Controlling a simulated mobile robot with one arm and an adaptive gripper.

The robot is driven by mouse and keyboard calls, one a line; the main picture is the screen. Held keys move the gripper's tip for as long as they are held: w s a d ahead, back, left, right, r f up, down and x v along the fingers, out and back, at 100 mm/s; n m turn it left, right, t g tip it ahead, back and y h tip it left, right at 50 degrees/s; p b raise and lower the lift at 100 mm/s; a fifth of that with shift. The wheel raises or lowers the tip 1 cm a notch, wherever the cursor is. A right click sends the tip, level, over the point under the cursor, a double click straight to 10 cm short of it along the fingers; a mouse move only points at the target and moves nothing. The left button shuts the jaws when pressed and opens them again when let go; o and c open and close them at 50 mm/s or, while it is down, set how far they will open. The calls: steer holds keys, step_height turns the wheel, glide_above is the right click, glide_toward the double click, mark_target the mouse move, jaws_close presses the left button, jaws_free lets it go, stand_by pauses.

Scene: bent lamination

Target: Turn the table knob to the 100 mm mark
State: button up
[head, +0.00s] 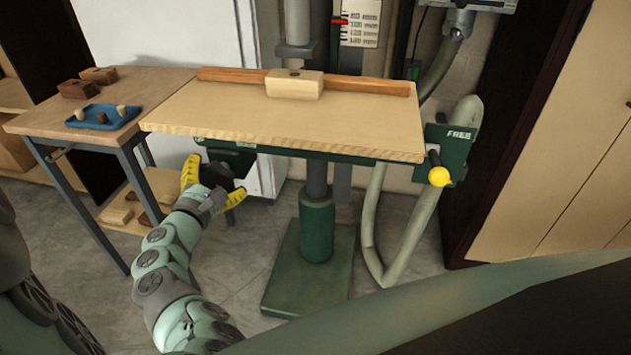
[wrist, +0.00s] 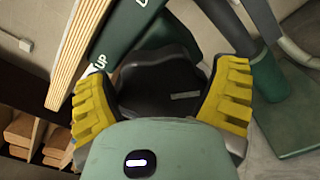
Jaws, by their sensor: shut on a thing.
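The dark table knob (head: 219,175) is under the left front edge of the tilted wooden machine table (head: 290,120). My gripper (head: 212,181) is shut on the knob, with yellow fingers on either side of it. In the wrist view the lobed black knob (wrist: 165,78) fills the space between the fingers, with a light mark on its face. Beside it a green plate reads UP; other lettering is cut off. The scale card (head: 361,23) on the column has several mm lines, too small to read surely. A red pointer (head: 339,21) is by its upper part.
A wooden block (head: 294,84) and fence lie on the machine table. A yellow-knobbed lever (head: 438,176) sits at right beside the word FREE. A side bench (head: 150,88) at left holds a blue tray (head: 104,118) and brown blocks. The green pedestal (head: 317,230) and grey hoses stand below.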

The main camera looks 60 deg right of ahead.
steer(key=shift+w+r, duration=0.1)
steer(key=shift+r, duration=0.15)
steer(key=o, duration=0.9)
steer(key=shift+c, duration=0.2)
steer(key=shift+f, duration=0.1)
steer(key=shift+a, duration=0.25)
steer(key=v, duration=1.1)
steer(key=shift+a, duration=0.2)
